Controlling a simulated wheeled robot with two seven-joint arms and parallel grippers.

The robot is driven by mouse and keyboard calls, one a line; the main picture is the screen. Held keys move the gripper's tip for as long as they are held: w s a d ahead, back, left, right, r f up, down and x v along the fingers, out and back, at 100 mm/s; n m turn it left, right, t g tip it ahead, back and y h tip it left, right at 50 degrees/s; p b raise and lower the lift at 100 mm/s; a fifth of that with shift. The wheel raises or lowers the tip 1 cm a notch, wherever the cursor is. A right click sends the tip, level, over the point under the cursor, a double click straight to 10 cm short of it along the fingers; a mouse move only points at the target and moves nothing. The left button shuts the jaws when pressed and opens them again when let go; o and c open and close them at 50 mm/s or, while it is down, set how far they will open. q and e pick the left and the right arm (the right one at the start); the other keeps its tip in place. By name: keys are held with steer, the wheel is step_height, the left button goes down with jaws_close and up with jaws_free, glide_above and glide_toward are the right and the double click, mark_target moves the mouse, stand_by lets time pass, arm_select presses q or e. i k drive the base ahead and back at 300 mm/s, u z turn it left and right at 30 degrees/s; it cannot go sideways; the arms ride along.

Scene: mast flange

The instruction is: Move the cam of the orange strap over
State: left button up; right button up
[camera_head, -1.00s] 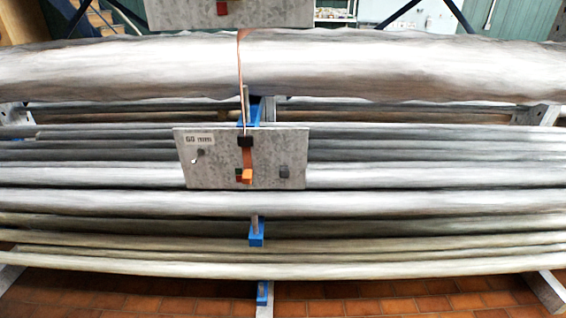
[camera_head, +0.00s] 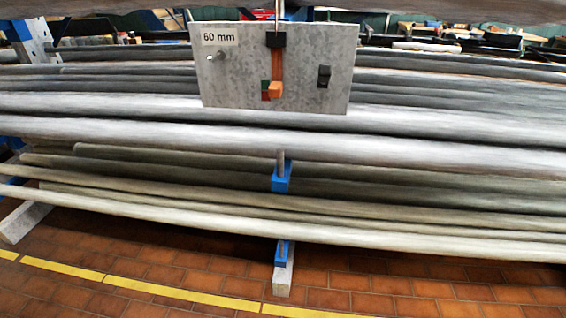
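The orange strap (camera_head: 277,66) hangs down the front of a grey mottled plate labelled "60 mm" (camera_head: 228,74). Its upper end passes into a black block (camera_head: 276,40) at the plate's top edge. At its lower end is an orange cam (camera_head: 274,90), with a small dark green and red-brown patch beside it on the left. A small black switch-like part (camera_head: 324,76) sits at the plate's right, and a small light knob (camera_head: 211,57) at its left. Neither of my grippers is in view.
Long grey pipes or poles (camera_head: 150,131) lie stacked behind and below the plate. Blue-topped rack arms (camera_head: 282,178) stick out below it. A thick pole crosses the top edge. The tiled floor (camera_head: 150,270) in front is clear, with a yellow line (camera_head: 150,292).

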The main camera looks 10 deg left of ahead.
mark_target(324, 72)
steer(key=u, duration=2.45)
steer(key=k, duration=1.05)
steer(key=z, duration=1.85)
